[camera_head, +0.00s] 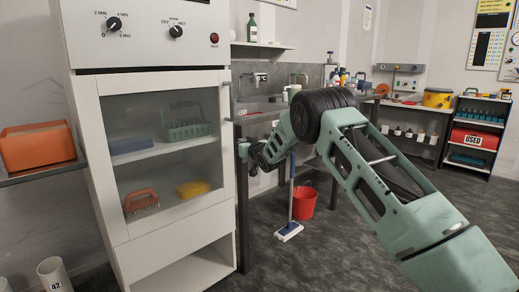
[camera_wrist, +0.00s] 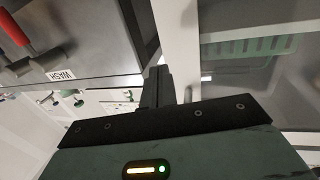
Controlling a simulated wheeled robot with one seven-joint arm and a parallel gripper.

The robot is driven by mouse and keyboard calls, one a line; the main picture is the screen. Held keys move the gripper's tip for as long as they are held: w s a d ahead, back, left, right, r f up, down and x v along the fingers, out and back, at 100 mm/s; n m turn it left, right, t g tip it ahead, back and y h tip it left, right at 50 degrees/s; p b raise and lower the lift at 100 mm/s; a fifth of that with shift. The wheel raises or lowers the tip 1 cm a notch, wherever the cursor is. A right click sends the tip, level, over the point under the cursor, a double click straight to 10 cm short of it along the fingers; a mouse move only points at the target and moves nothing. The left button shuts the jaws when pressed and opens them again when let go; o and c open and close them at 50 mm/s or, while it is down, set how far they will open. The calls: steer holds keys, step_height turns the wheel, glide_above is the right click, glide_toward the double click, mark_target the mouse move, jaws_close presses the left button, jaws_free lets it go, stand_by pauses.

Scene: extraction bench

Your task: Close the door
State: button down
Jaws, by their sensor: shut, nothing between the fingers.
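The white cabinet door (camera_head: 160,232) has a glass pane and stands at the left in the head view. It looks near flush with the cabinet front; I cannot tell whether a small gap remains. A bar-like handle (camera_head: 243,117) projects at its right edge. My gripper (camera_head: 243,150) is just right of the door's right edge, below the handle. In the wrist view, my gripper (camera_wrist: 156,85) is shut and empty, beside a white upright edge (camera_wrist: 178,45). I cannot tell whether it touches the door.
An orange bin (camera_head: 37,147) sits on the left shelf. A red bucket (camera_head: 304,203) and a mop (camera_head: 289,231) stand right of the cabinet.

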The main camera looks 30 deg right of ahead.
steer(key=s+d, duration=0.2)
steer(key=s, duration=0.6)
steer(key=s+a+n+g+y, duration=0.1)
steer(key=s+a+g, duration=0.3)
steer(key=s+a, duration=0.75)
steer(key=s+a+n+g+y, duration=0.15)
steer(key=s+a+g, duration=0.25)
steer(key=s+a, duration=0.7)
steer(key=s+a+f+n+g, duration=0.1)
steer(key=s+a+g, duration=0.25)
steer(key=s, duration=0.35)
steer(key=s+a+f+n+g, duration=0.1)
steer(key=s+a+g, duration=0.1)
steer(key=s+a, duration=0.4)
steer(key=s+d+f+n+g+h, duration=0.1)
steer(key=s+d+n+g+h, duration=0.2)
steer(key=s, duration=1.8)
step_height(320, 180, up, 22)
steer(key=g+p, duration=0.1)
steer(key=p, duration=2.1)
steer(key=shift+s+d+f+y+p, duration=0.15)
steer(key=shift+y+p, duration=0.15)
steer(key=shift+y, duration=0.05)
